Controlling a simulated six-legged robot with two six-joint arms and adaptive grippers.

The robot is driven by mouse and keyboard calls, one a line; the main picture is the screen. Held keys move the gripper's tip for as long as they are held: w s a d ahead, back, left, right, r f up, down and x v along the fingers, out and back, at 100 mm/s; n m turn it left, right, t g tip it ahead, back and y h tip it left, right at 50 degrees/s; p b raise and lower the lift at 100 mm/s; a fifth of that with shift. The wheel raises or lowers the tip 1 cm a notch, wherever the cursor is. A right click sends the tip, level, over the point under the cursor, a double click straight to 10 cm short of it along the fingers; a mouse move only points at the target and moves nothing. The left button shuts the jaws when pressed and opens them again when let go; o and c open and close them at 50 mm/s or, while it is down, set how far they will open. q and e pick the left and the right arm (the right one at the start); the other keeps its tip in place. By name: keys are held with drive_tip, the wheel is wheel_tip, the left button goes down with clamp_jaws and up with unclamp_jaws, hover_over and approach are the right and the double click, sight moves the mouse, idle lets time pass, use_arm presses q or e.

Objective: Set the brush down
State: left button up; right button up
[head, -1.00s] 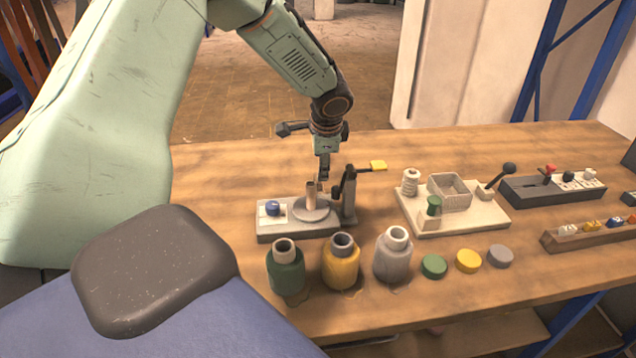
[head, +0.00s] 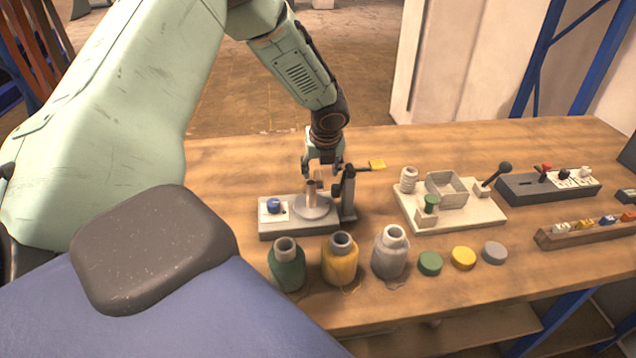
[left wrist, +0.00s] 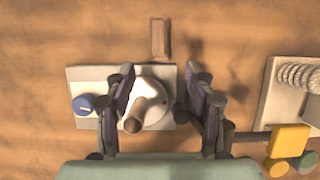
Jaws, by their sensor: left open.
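An upright pale cylinder with a brown top (head: 311,194), which I take for the brush, stands on a round grey disc (head: 316,209) of a small grey stand (head: 291,229). In the left wrist view, the brush (left wrist: 147,102) looks foreshortened, its brown end toward me. My left gripper (head: 322,172) is just above and behind it. In the left wrist view, the two fingers of my left gripper (left wrist: 160,82) are spread, one on each side of the disc, with nothing held between them. The brush's foot on the disc is hard to make out.
Bottles, including a yellow one (head: 341,262), stand in front; a spool tray (head: 462,216) is right.

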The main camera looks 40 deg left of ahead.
sight(319, 180)
use_arm(q)
drive_tip(key=shift+b+x, duration=0.35)
drive_tip(key=shift+x, duration=3.6)
drive_tip(key=shift+a, duration=0.1)
drive_tip(key=shift+c, duration=0.2)
clamp_jaws()
